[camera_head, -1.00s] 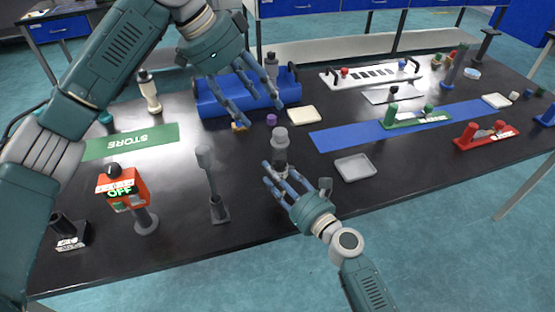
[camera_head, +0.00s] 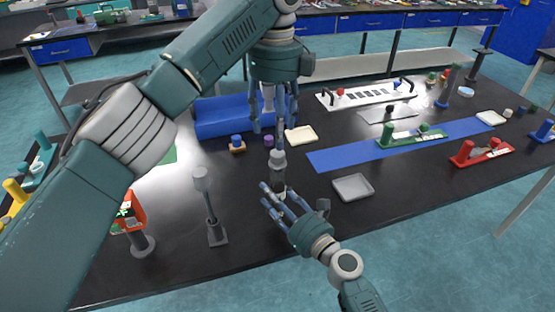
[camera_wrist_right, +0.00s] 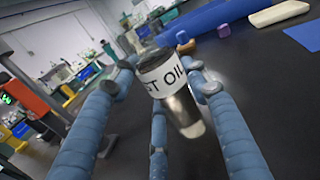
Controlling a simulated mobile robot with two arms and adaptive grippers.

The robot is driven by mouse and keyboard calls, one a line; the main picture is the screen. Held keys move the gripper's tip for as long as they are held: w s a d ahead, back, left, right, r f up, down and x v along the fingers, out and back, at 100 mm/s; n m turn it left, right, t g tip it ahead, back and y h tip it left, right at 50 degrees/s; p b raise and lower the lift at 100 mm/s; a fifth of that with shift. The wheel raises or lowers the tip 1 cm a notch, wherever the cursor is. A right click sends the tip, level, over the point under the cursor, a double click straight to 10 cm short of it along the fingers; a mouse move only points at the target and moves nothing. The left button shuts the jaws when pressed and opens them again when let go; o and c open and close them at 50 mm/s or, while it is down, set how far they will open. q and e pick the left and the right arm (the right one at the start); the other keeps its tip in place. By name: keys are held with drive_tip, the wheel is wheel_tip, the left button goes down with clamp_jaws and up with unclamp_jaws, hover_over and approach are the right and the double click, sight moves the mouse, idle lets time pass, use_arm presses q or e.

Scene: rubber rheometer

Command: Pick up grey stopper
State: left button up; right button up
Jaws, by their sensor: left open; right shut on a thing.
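The grey stopper (camera_head: 278,160) stands upright on top of a dark bottle (camera_head: 279,178) in the head view. My right gripper (camera_head: 272,195) is shut around this bottle, low over the front part of the bench. In the right wrist view the bottle (camera_wrist_right: 164,78) sits between the fingers, with a white label partly reading "ST OIL". I cannot clearly make out the stopper there. My left gripper (camera_head: 273,138) is open and points down, with its fingertips just above the stopper. I cannot tell whether they touch it.
A grey tray (camera_head: 353,188) lies right of the bottle, with a cream block (camera_head: 301,135) behind. A grey-headed post (camera_head: 208,205) stands left of it. A blue rack (camera_head: 222,118) is behind my left gripper. A blue strip (camera_head: 400,137) runs to the right.

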sight(277, 152)
use_arm(q)
drive_tip(key=f, duration=0.8)
drive_tip(key=shift+w+d, duration=0.15)
drive_tip(key=shift+w, duration=0.05)
drive_tip(key=c, duration=1)
